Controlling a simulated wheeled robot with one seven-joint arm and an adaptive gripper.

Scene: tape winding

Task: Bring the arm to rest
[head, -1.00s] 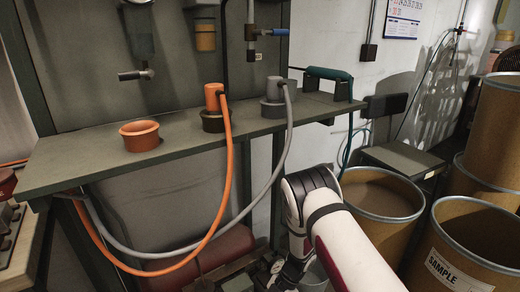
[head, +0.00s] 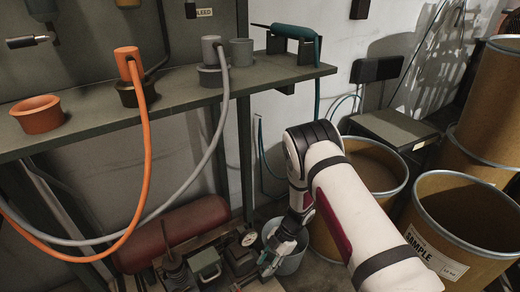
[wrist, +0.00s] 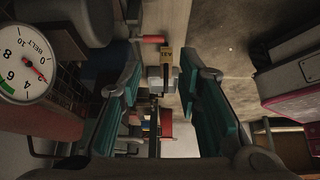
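My white arm (head: 345,205) with black joint bands reaches in from the lower right of the head view and bends down at its elbow. My gripper (head: 272,262) hangs low beneath the bench, close beside a grey bucket (head: 293,264) on the floor; whether they touch cannot be told. In the wrist view my gripper (wrist: 161,100) has its two teal-padded fingers wide apart, with nothing held between them.
A bench (head: 85,112) carries orange and grey cups and hoses. Beneath it are a red tank (head: 185,232) and machinery with a gauge (head: 249,239). Large brown drums (head: 455,225) stand right of my arm. A small dark stand (head: 398,128) is behind.

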